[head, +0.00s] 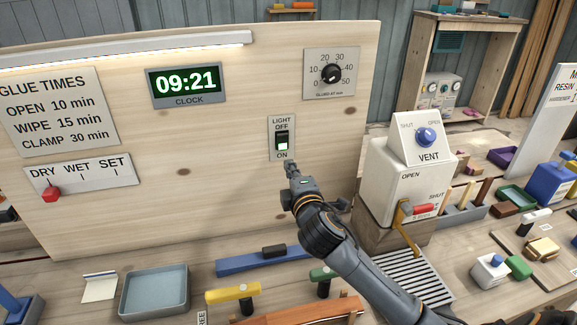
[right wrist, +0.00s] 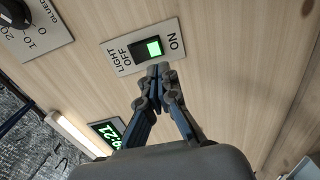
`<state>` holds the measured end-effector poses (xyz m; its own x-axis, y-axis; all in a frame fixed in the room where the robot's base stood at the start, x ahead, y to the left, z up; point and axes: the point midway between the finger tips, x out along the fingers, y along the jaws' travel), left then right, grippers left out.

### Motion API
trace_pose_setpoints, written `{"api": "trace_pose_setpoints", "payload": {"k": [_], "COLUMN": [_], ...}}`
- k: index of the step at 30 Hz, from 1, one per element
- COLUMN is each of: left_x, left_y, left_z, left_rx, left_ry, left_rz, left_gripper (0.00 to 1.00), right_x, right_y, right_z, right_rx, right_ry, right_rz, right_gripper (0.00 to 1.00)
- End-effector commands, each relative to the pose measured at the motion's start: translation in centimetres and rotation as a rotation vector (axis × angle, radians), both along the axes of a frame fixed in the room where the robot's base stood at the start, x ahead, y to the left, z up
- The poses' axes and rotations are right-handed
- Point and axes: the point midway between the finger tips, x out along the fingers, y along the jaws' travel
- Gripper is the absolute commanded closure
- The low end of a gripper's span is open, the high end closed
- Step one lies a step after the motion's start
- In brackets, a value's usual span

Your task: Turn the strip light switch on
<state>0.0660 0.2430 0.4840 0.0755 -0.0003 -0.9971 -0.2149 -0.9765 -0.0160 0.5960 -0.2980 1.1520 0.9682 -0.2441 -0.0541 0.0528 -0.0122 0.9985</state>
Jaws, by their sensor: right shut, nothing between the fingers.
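The light switch (head: 282,140) is on a small plate marked LIGHT, OFF above and ON below, on the upright wooden board. Its rocker is dark at the OFF end and bright at the ON end; in the right wrist view the switch (right wrist: 147,49) shows a green ON end. My right gripper (head: 291,167) is shut and empty, just below the plate in the head view. In the right wrist view its fingertips (right wrist: 159,72) are beside the rocker; I cannot tell whether they touch. The strip light (head: 125,47) along the board's top looks white. My left gripper is not in view.
A dial (head: 331,74) is above right of the switch and a clock (head: 184,85) above left. A VENT box (head: 405,185) stands right of my right arm. A grey tray (head: 154,293) and several clamps lie on the bench below.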

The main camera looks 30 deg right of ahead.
Motion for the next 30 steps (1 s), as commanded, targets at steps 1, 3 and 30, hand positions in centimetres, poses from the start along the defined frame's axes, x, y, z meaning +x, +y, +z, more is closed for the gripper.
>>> {"api": "trace_pose_setpoints", "payload": {"k": [1, 3, 30], "left_x": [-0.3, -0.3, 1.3], "left_y": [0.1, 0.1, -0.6], "left_z": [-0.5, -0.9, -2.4], "left_rx": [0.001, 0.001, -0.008], "left_ry": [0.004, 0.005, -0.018], "left_rz": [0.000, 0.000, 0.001], "left_gripper": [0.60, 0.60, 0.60], "right_x": [-0.7, -1.7, -7.6], "right_y": [0.1, 0.4, 1.9], "right_z": [-0.4, -0.6, -1.1], "right_rx": [-0.001, -0.001, 0.000], "right_ry": [0.001, 0.001, 0.001], "right_rz": [-0.001, 0.000, -0.002], "right_gripper": [1.00, 1.00, 1.00]}}
